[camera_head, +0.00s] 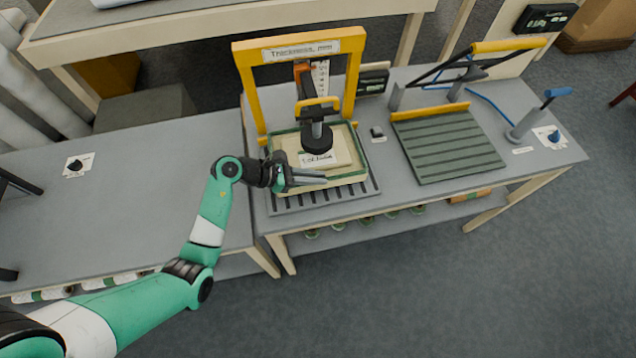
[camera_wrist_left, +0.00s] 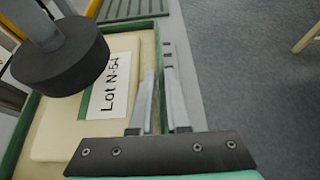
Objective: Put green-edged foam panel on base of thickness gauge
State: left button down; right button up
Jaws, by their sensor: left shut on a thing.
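The green-edged foam panel (camera_head: 350,178) is a cream slab with a green border and a paper lot label (camera_head: 318,158). It lies over the grey slatted base (camera_head: 290,201) of the yellow thickness gauge (camera_head: 248,88), beneath the gauge's black round foot (camera_head: 317,138). I cannot tell whether it lies fully flat. My left gripper (camera_head: 322,177) is shut on the panel's near edge. In the left wrist view its fingers (camera_wrist_left: 159,76) straddle the green rim (camera_wrist_left: 145,24), and the foot (camera_wrist_left: 62,62) hangs over the label. My right gripper is not in view.
A dark ribbed board (camera_head: 445,145) with a yellow bar and a lever frame stands right of the gauge on the same table. The left table (camera_head: 130,195) is mostly clear. Rolls lie on the shelf below.

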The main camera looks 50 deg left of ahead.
aim_at(318, 189)
pick_arm(q)
jog(key=shift+w+d, duration=0.15)
jog(key=shift+w, duration=0.1)
jog(key=shift+f+b, duration=0.7)
jog(key=shift+f, duration=1.05)
jog(key=shift+f, duration=0.15)
jog(key=c, duration=0.9)
grip_release()
